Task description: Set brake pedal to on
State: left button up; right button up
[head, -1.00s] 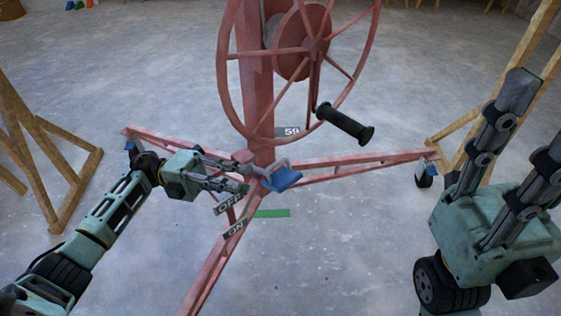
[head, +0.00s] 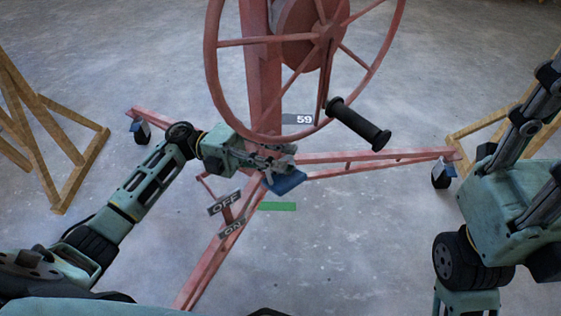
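The brake pedal (head: 287,183) is a blue plate low on the red stand's post, partly hidden by my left gripper. My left gripper (head: 283,155) is just above and behind the pedal in the picture, close against the post. Its fingers look bunched and seen end-on, so I cannot tell their gap or whether they touch the pedal. An OFF label (head: 225,203) and an ON label (head: 232,229) sit left of and below the pedal, OFF above ON.
The large red handwheel (head: 218,88) with a black crank handle (head: 359,124) hangs above the pedal. Red legs (head: 375,157) on casters spread from the post. A green strip (head: 278,206) shows below the pedal. Wooden trestles (head: 60,165) stand at both sides. The floor in front is clear.

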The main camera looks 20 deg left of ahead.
pick_arm(q)
jog(key=shift+d, duration=0.25)
grip_shut()
dwell(0.3)
